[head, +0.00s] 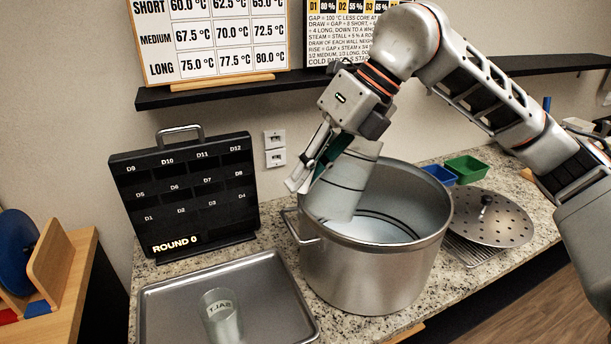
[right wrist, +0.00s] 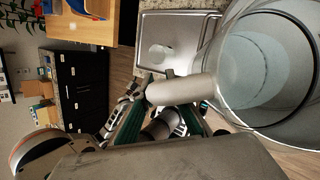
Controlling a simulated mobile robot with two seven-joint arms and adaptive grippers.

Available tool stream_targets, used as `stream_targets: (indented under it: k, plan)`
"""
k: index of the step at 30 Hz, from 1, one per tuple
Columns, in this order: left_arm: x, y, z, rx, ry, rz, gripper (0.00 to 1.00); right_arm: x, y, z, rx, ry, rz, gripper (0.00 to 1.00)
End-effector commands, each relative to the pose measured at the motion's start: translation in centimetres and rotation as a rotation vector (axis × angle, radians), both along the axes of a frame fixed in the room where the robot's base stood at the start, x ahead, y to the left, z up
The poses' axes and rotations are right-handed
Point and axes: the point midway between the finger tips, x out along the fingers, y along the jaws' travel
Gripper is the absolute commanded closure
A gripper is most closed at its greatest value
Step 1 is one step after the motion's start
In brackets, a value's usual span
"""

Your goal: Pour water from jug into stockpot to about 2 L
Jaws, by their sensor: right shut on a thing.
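The stockpot (head: 375,268) is a large steel pot standing on the granite counter, its mouth open upward. The jug (head: 349,187) is pale and translucent with dark lines around it. It is tilted at the pot's left rim, its lower part overlapping the mouth. My right gripper (head: 318,172) is shut on the jug from its left side, above the pot; its green-edged fingers (right wrist: 160,122) also show in the right wrist view. The pot's inside looks pale blue-grey with dark rings; I cannot tell the water level. No falling stream is distinct. My left gripper is out of view.
A metal tray (head: 172,312) with a glass marked SALT (head: 221,314) lies left of the pot. A black board (head: 185,195) stands behind the tray. A perforated lid (head: 487,218) and blue (head: 438,174) and green (head: 466,168) bins are at right. A shelf (head: 215,88) runs above.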

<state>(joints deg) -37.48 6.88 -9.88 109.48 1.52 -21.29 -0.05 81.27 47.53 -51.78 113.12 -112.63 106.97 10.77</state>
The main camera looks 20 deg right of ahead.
Motion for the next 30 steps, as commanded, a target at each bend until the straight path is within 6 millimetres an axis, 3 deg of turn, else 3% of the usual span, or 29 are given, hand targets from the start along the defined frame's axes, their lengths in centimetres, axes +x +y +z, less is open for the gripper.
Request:
stream_targets:
  k: [30]
  plan:
    - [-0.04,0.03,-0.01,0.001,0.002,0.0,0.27,0.1,-0.08,1.16,0.089,0.039,0.0,1.0]
